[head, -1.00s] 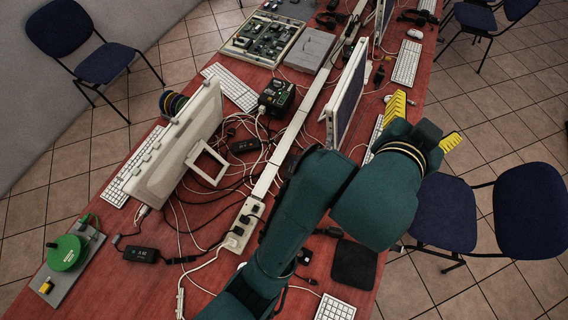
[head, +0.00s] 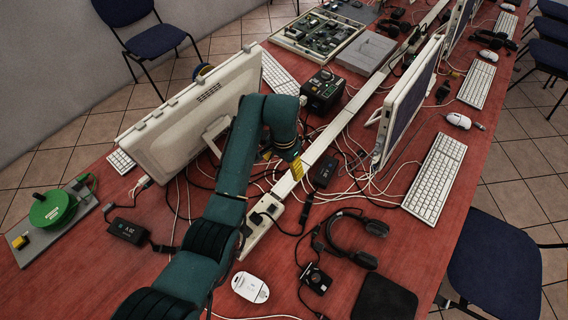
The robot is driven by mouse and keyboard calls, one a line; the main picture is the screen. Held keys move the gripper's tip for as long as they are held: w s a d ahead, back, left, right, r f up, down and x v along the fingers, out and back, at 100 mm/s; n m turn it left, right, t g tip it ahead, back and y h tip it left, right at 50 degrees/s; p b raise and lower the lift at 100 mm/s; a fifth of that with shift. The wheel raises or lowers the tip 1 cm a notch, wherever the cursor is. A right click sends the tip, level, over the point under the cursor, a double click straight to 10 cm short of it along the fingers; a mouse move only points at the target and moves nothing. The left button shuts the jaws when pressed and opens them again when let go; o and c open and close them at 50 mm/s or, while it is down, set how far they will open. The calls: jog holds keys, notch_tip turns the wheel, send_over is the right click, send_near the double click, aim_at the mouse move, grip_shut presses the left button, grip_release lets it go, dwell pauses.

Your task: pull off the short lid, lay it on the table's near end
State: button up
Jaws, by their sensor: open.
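A long pale cable channel (head: 326,139) runs along the middle of the red table (head: 330,270). Pale lid strips cover it, and its near end shows dark sockets with plugs. I cannot tell for sure which strip is the short lid; a pale cover (head: 284,187) lies just beyond the sockets. My gripper (head: 284,163), with yellow fingers, is open and points down at the channel's left side, close to this cover. My arm hides part of the channel and cables there. I cannot tell whether the fingers touch anything.
Loose cables spread on both sides of the channel. A large monitor (head: 190,115) stands left, another monitor (head: 408,105) right. A black box (head: 322,92) is beyond the gripper.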

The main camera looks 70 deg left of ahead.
aim_at(284, 186)
notch_tip(284, 186, down, 14)
jog(key=b, duration=0.3)
jog(key=shift+b, duration=0.35)
jog(key=c, duration=1.3)
jog(key=shift+r, duration=0.1)
jog(key=shift+r+p, duration=2.25)
jog(key=shift+p, duration=0.3)
